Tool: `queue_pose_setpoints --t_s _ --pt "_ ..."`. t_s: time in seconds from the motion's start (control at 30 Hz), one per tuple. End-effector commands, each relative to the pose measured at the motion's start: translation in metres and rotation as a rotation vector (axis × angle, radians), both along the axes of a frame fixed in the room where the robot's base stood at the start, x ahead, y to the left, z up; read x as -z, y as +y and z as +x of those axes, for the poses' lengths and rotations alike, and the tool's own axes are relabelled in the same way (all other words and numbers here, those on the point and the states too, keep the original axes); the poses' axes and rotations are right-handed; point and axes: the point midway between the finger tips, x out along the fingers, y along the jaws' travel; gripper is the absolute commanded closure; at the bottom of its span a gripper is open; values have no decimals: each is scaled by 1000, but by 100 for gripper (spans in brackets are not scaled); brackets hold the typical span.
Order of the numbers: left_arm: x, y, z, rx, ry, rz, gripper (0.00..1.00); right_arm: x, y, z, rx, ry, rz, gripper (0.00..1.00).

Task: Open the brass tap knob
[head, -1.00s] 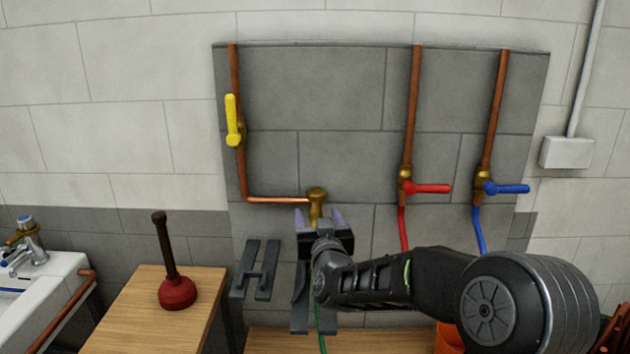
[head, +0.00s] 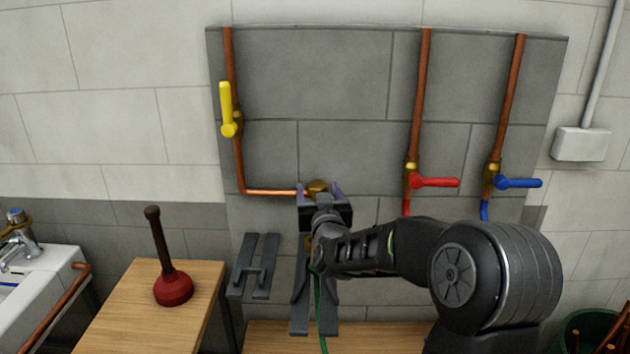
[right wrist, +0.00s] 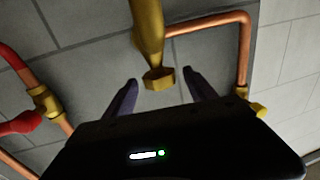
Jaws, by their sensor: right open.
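The brass tap knob (head: 317,186) sits at the right end of the horizontal copper pipe, low on the grey wall panel. My right gripper (head: 318,190) is open in front of it, with one purple-grey finger on each side of the knob. In the right wrist view the brass tap (right wrist: 149,30) comes down from the top, and its flared brass end shows between the open fingers (right wrist: 160,82). I cannot tell whether the fingers touch it. My gripper body hides the lower part of the tap in the head view. My left gripper is not in view.
A yellow lever (head: 226,108), red lever (head: 436,182) and blue lever (head: 519,183) sit on copper pipes. Dark grey brackets (head: 258,265) are left of my right arm; a green hose (head: 320,325) hangs below. A plunger (head: 171,288) stands on a wooden top (head: 130,325).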

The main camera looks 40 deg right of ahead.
Motion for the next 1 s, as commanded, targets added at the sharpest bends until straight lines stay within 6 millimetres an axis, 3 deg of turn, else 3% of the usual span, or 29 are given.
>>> queue_pose_setpoints --t_s 0.3,0.67,1.0 --pt "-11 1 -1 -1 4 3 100 -1 -21 39 0 2 -2 35" --pt "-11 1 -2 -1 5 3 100 0 -23 44 -1 0 0 36" --pt "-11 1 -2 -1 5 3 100 0 -23 44 -1 0 0 64"
